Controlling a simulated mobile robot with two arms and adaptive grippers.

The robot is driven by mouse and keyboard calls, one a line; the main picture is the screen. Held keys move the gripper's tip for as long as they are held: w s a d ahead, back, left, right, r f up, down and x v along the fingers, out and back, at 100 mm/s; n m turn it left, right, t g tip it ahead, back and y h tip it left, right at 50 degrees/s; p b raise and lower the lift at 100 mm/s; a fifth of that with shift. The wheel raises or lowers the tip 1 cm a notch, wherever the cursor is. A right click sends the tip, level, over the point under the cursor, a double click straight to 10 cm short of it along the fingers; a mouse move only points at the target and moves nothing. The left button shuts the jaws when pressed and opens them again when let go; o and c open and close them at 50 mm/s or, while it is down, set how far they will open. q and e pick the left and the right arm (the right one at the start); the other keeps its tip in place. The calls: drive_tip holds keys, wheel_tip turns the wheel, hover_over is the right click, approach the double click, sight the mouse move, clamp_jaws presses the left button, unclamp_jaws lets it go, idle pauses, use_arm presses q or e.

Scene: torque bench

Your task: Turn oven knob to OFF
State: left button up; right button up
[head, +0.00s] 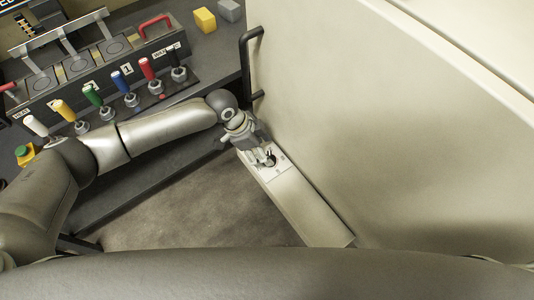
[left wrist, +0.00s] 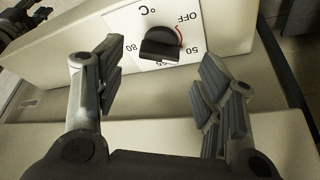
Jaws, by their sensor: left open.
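The oven knob is a black knob (left wrist: 160,45) on a white dial plate (left wrist: 194,45) with OFF at its upper right, 50 at the right, 80 at the left and a red arc near OFF. I cannot tell its exact pointing. In the head view the knob (head: 269,161) sits on the oven's pale front strip (head: 312,212). My left gripper (head: 262,154) is at the knob. In the left wrist view its open fingers (left wrist: 160,62) stand on either side of the knob, with gaps on both sides. My right gripper does not show clearly in either view.
The large pale oven body (head: 370,110) rises right of the strip, with a black handle (head: 246,65) at its far end. A dark bench (head: 140,115) with several colored levers lies at the left. Yellow (head: 204,19) and grey (head: 229,10) blocks sit at the back. Bare floor (head: 200,210) shows between.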

use_arm(q)
drive_tip(key=shift+x, duration=2.05)
drive_tip(key=shift+c, duration=0.5)
drive_tip(key=c, duration=0.9)
drive_tip(key=shift+s+r+n+p, duration=0.1)
drive_tip(key=shift+r+n+p, duration=0.1)
drive_tip(key=shift+n+p, duration=0.55)
drive_tip(key=shift+c, duration=0.2)
drive_tip(key=n+p, duration=0.1)
drive_tip(key=p, duration=0.1)
drive_tip(key=n+t+p, duration=0.1)
drive_tip(key=n+p, duration=0.1)
drive_tip(key=p, duration=0.1)
drive_tip(key=n+t+y+p, duration=0.1)
drive_tip(key=n+p, duration=0.1)
drive_tip(key=shift+s+d+r+n, duration=0.1)
drive_tip(key=shift+s+d+n, duration=0.05)
drive_tip(key=shift+s+n, duration=0.1)
drive_tip(key=n+t+p, duration=0.1)
drive_tip(key=n+p, duration=0.1)
drive_tip(key=shift+d+n+y, duration=0.1)
drive_tip(key=shift+n+y, duration=0.2)
drive_tip(key=shift+y, duration=0.1)
drive_tip(key=shift+f+n+t+y+p, duration=0.15)
drive_tip(key=shift+n+y+p, duration=0.1)
drive_tip(key=shift+n+p, duration=0.35)
drive_tip(key=shift+f+n+t+y+p, duration=0.15)
drive_tip(key=shift+n+y+p, duration=0.15)
drive_tip(key=shift+n, duration=0.5)
drive_tip(key=shift+r, duration=0.1)
